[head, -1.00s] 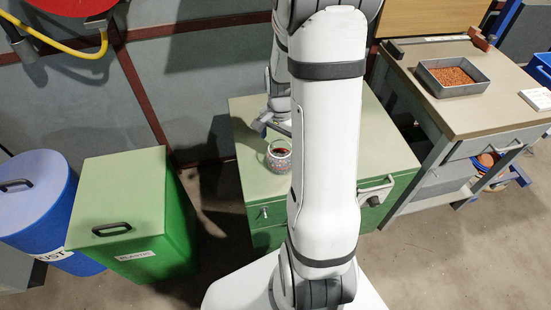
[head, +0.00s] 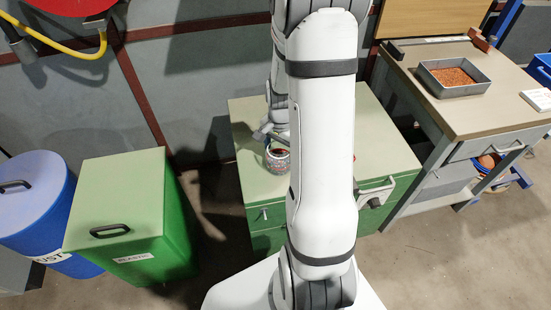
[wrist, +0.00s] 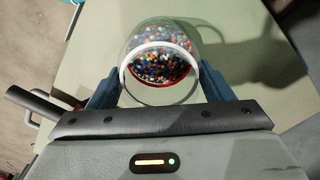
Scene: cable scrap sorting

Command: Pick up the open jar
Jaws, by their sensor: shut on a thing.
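The open jar (head: 277,159) is clear glass with multicoloured bits in it. In the head view it is upright on the green cabinet top (head: 248,123), left of my arm. In the wrist view the jar (wrist: 160,62) sits between the two blue fingers of my gripper (wrist: 162,92), its mouth toward the camera. The gripper is shut on the jar, one finger on each side. I cannot tell whether the jar's base touches the cabinet top. My arm hides part of the cabinet top in the head view.
A green bin (head: 120,205) labelled plastic and a blue lidded bin (head: 38,205) stand at the left. A workbench (head: 420,108) at the right holds a grey tray (head: 478,88) of copper-coloured granules. A small red thing (head: 354,157) shows at my arm's right edge.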

